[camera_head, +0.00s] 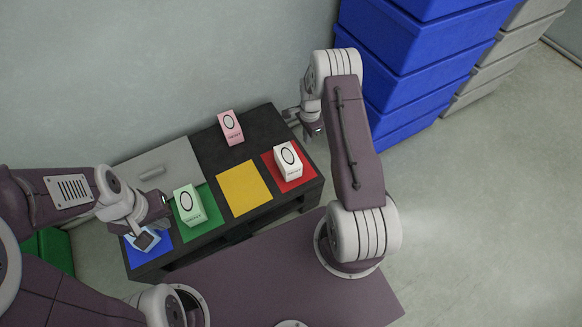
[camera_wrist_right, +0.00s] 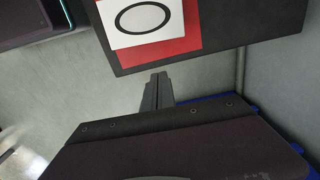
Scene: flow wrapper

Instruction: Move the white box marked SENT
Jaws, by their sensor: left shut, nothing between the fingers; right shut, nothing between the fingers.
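A white box (camera_head: 288,161) with a black oval stands on the red square (camera_head: 304,180) at the right of the black table. Its lettering is too small to read. The white box also shows at the top of the right wrist view (camera_wrist_right: 146,20). My right gripper (camera_head: 315,130) is shut and empty, beyond the table's right edge and apart from the white box. In the right wrist view its shut fingers (camera_wrist_right: 157,88) point toward the table edge. My left gripper (camera_head: 147,240) is shut and empty over the blue square (camera_head: 134,257), partly hiding a pale blue box there.
A pale green box (camera_head: 187,205) stands on the green square (camera_head: 212,224). A pink box (camera_head: 231,127) stands at the back of the black table (camera_head: 262,119). The yellow square (camera_head: 244,188) is bare. A grey panel (camera_head: 177,163) lies at the back left. Blue crates (camera_head: 405,85) are stacked behind my right arm.

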